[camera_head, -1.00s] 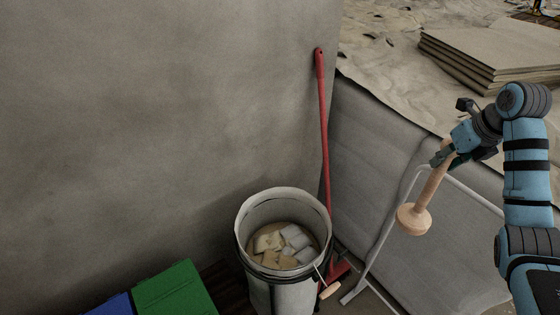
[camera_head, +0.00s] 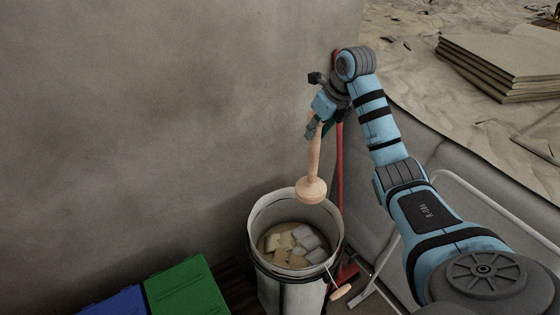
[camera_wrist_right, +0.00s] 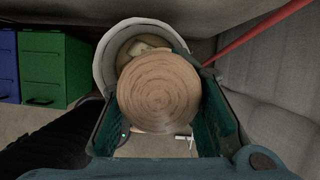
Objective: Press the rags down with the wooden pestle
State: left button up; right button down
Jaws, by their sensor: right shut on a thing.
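The wooden pestle (camera_head: 312,188) hangs head down, slightly tilted, from my right gripper (camera_head: 316,129), which is shut on its handle. Its round head is above the bucket (camera_head: 254,262), over the back of the rim. The white bucket stands on the floor with several pale rags (camera_head: 290,244) lying in it. In the right wrist view the pestle's round end (camera_wrist_right: 158,92) fills the middle between the green fingers and covers much of the bucket (camera_wrist_right: 104,62). A bit of a rag (camera_wrist_right: 139,48) shows past it. My left gripper is out of view.
A red-handled tool (camera_head: 340,185) leans on the wall just right of the bucket. A green box (camera_head: 185,287) and a blue box (camera_head: 117,303) stand at the lower left. A thin white metal frame (camera_head: 386,258) stands on the right.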

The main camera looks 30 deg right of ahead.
aim_at(310, 189)
jog(key=a+f+n+y+b, duration=0.1)
jog(key=f+b, duration=0.3)
jog(key=f, duration=0.7)
jog(key=s+a+f+n+y+b, duration=0.1)
jog(key=a+f+n+b, duration=0.3)
jog(key=f, duration=0.7)
jog(key=shift+s+a+g+b, duration=0.15)
jog(key=shift+a+g+b, duration=0.15)
jog(key=shift+a, duration=0.05)
jog(key=shift+r, duration=0.1)
